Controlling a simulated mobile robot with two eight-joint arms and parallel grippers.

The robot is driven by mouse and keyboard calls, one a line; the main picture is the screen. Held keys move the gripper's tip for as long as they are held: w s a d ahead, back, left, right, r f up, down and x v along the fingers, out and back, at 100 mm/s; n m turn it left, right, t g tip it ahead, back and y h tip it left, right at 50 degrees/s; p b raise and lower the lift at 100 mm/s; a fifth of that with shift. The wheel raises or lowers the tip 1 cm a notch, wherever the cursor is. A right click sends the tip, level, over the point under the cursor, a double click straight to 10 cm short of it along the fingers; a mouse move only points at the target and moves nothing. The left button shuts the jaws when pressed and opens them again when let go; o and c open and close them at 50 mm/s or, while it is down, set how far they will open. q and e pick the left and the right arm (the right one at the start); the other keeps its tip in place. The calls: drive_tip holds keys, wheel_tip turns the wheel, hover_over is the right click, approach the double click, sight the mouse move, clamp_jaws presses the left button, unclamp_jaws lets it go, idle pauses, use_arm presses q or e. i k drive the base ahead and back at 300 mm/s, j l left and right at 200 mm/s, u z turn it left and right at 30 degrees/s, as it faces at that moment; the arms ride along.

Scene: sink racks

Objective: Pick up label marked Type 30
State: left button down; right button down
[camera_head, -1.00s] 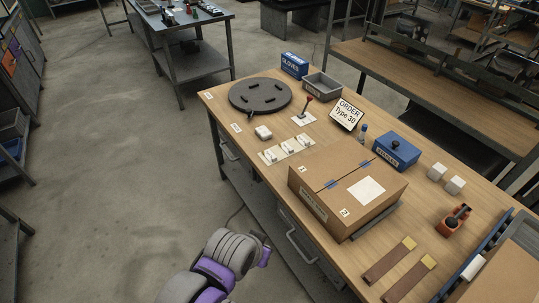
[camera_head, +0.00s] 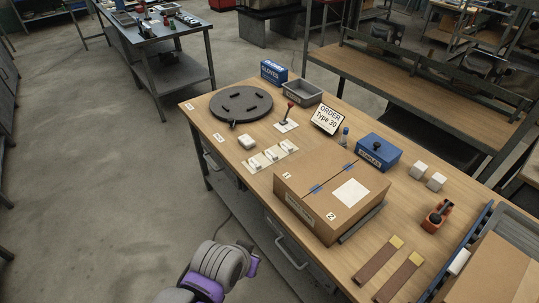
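Several small white labels lie in a row on a pale strip (camera_head: 270,154) on the wooden workbench, left of the cardboard box. The writing on them is too small to read. An order sign (camera_head: 328,117) reading "ORDER Type 30" stands tilted behind the box. A grey and purple part of my arm shows at the bottom, in front of the bench and well below the labels. No gripper fingers are in view.
The closed cardboard box (camera_head: 331,196) fills the bench middle. A black turntable (camera_head: 241,103), red-knobbed lever (camera_head: 289,107), grey bin (camera_head: 302,90), blue gloves box (camera_head: 273,72) and blue staples box (camera_head: 379,152) stand around. Two brown strips (camera_head: 379,260) lie at front right.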

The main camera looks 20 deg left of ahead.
sight(284, 146)
drive_tip(key=i+j+u, duration=0.2)
drive_tip(key=j, duration=0.45)
drive_tip(key=i+j+u, duration=0.25)
drive_tip(key=i+j, duration=0.25)
drive_tip(key=i+j+u, duration=0.2)
drive_tip(key=i+j, duration=0.2)
drive_tip(key=j, duration=0.2)
